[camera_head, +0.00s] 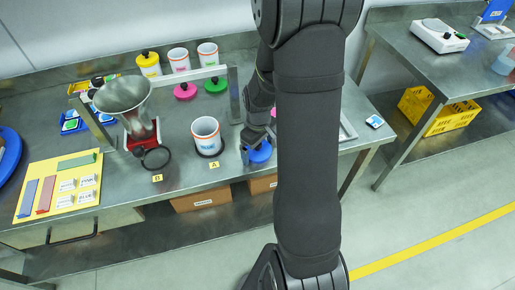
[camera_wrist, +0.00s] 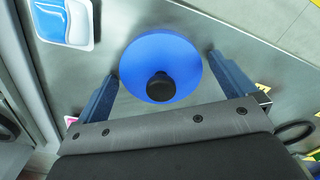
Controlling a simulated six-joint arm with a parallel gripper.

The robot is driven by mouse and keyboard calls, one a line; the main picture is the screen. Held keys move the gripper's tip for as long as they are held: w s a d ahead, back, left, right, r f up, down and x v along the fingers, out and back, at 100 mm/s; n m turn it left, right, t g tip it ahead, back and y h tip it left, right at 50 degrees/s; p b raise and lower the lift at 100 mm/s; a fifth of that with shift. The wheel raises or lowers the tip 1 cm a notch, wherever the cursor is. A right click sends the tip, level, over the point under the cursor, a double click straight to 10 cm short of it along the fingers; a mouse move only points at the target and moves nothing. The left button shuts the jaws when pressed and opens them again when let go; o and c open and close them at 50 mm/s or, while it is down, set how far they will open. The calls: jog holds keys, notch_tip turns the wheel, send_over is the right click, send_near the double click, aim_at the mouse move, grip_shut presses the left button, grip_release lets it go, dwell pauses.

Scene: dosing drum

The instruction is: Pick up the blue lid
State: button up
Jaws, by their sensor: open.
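The blue lid (camera_wrist: 160,55) is a round disc with a black knob (camera_wrist: 161,87), lying on the metal table in the wrist view. It also shows in the head view (camera_head: 260,153), partly hidden by my gripper. My gripper (camera_wrist: 162,68) is open, with one blue finger on each side of the lid. In the head view my gripper (camera_head: 258,143) is at the lid near the table's front edge, and my arm hides part of the area.
A white container (camera_head: 206,134) stands left of the lid by label A. A steel hopper (camera_head: 123,95) on a red base stands further left. Pink (camera_head: 185,91) and green (camera_head: 216,85) lids lie behind. A tray (camera_head: 346,130) is right of my arm.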

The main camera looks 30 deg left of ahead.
jog(key=c, duration=0.9)
jog(key=shift+o, duration=0.2)
jog(key=shift+r, duration=0.1)
jog(key=shift+r, duration=0.5)
jog(key=r, duration=0.2)
jog(key=d+r, duration=0.1)
jog(key=shift+w+d+r, duration=0.1)
jog(key=shift+r, duration=0.25)
jog(key=w+d+r, duration=0.1)
jog(key=d+r, duration=0.5)
jog(key=d, duration=0.4)
notch_tip(320, 180, up, 3)
send_over(262, 151)
jog(key=a, duration=0.3)
jog(key=s+a+r, duration=0.1)
jog(key=s+a, duration=0.2)
jog(key=a, duration=0.4)
jog(key=s+a+r, duration=0.2)
jog(key=s+a, duration=0.1)
jog(key=a, duration=0.3)
jog(key=shift+w+a+f, duration=0.1)
jog(key=shift+a+f, duration=0.05)
jog(key=shift+f, duration=1.45)
jog(key=shift+w+a+f, duration=0.1)
jog(key=shift+f, duration=1.45)
